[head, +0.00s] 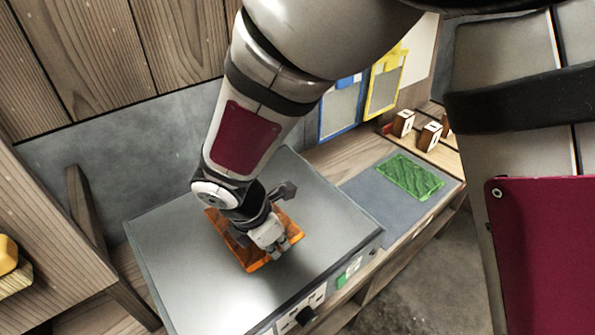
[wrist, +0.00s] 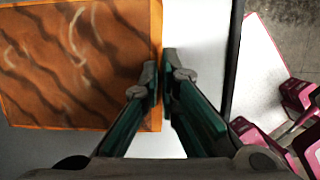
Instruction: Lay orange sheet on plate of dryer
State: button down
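The dryer is a grey box with a broad, flat metal plate (head: 190,285) on top. The orange sheet (head: 252,262) is over the middle of this plate, partly hidden by my gripper and wrist. I cannot tell whether the whole sheet touches the plate. In the wrist view the patterned sheet (wrist: 70,85) fills the left side, with the pale plate (wrist: 195,35) to its right. My gripper (head: 281,246) is at the sheet's edge. In the wrist view its fingertips (wrist: 161,72) are close together with the sheet's right edge between them.
A green sheet (head: 410,177) lies on a grey surface right of the dryer. Blue (head: 340,108) and yellow (head: 384,92) framed pieces stand against the wall. Small wooden blocks (head: 428,136) stand at the back right. A wooden post (head: 92,225) is left of the dryer.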

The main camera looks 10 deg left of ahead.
jog(key=shift+f, duration=0.2)
jog(key=c, duration=1.7)
grip_release()
jog(key=shift+r, duration=0.1)
jog(key=v, duration=1.2)
jog(key=w+d+r+m, duration=0.1)
jog(key=d+r+m, duration=0.5)
jog(key=d, duration=0.4)
jog(key=w+d+r+m, duration=0.1)
jog(key=d+r+m, duration=0.3)
jog(key=d+m, duration=0.5)
jog(key=s+d+m+t, duration=0.1)
jog(key=s+d+m, duration=0.1)
jog(key=d+m, duration=0.2)
jog(key=s+d+r+m+y, duration=0.1)
jog(key=s+d+m, duration=0.2)
jog(key=d+m, duration=0.1)
jog(key=s+d+r+m+t+y, duration=0.1)
jog(key=s+d+m, duration=0.2)
jog(key=d+m, duration=0.2)
jog(key=shift+s+d+r+t, duration=0.15)
jog(key=shift+s+d+t, duration=0.15)
jog(key=shift+d, duration=0.1)
